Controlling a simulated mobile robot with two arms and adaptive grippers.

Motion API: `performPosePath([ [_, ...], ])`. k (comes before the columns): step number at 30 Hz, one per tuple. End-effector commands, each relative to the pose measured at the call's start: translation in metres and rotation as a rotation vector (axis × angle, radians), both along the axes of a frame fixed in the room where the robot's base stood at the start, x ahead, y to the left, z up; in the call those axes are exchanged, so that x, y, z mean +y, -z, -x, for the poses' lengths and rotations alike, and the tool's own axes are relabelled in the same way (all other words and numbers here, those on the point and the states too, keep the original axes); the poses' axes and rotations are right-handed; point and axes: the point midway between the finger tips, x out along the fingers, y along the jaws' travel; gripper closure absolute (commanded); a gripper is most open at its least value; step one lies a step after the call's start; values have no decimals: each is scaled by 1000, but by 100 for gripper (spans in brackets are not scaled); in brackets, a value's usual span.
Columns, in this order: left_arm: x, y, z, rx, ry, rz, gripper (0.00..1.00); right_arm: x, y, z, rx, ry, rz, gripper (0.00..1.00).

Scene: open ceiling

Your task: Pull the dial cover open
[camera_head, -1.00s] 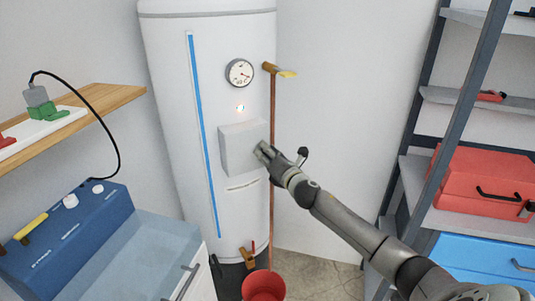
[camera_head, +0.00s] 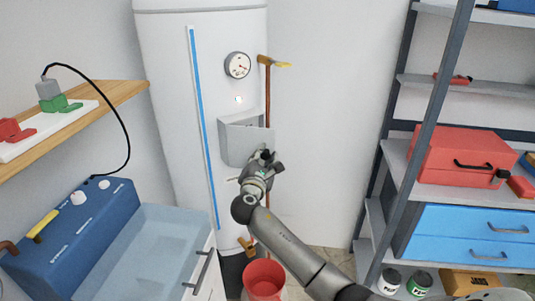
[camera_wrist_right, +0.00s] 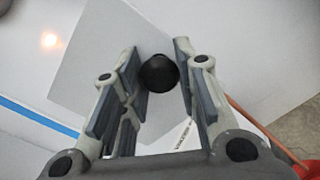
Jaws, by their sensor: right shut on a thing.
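The white water heater (camera_head: 172,90) stands in the middle of the head view. The light grey dial cover (camera_head: 236,147) on its front is tilted outward at the top, with a gap into the housing behind it. What lies inside is mostly hidden. My right gripper (camera_head: 263,157) is at the right part of the cover. In the right wrist view the cover (camera_wrist_right: 97,80) fills the area beyond the fingers, and its round black knob (camera_wrist_right: 159,73) lies between the fingers of my right gripper (camera_wrist_right: 160,68), shut on it. My left gripper is out of view.
A round gauge (camera_head: 238,66) and a glowing light sit above the cover. A copper pipe (camera_head: 268,95) with a yellow-handled valve runs close on the right. A red bucket (camera_head: 264,278) is below. A shelf rack (camera_head: 425,130) stands right, a blue-panelled sink unit left.

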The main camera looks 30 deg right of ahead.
Motion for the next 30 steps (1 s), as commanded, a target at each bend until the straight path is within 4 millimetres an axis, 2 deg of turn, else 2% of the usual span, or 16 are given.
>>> performPosePath([
  [8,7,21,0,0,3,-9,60,31,2,13,-4,264,-3,100],
  [15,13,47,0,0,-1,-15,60,55,3,19,-3,477,-1,100],
  [30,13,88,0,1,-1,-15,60,73,1,21,-2,719,1,100],
])
